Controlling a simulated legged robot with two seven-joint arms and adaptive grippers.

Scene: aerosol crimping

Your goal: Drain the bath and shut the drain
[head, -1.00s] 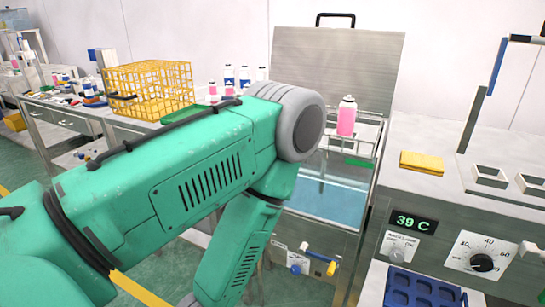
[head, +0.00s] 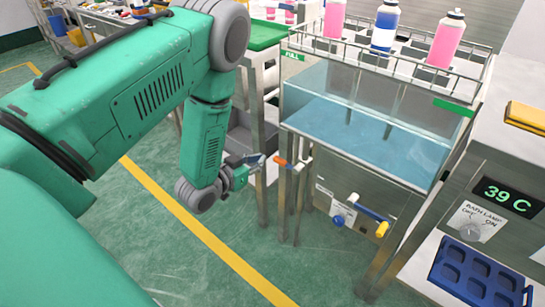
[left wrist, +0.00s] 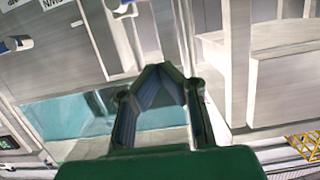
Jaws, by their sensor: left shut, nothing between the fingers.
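The bath (head: 375,143) is a steel tank with a clear front, holding blue water well below its rim. An orange-ended lever (head: 281,162) sits at the bath's lower left corner. My left gripper (head: 257,160) is shut and empty, just left of this lever; contact cannot be told. In the left wrist view its fingers (left wrist: 160,70) meet at the tips, with steel panels and blue-and-white fittings beyond. My right gripper is out of view.
A wire rack (head: 395,70) with pink and blue-and-white cans (head: 384,27) stands over the bath. Green floor is clear in front.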

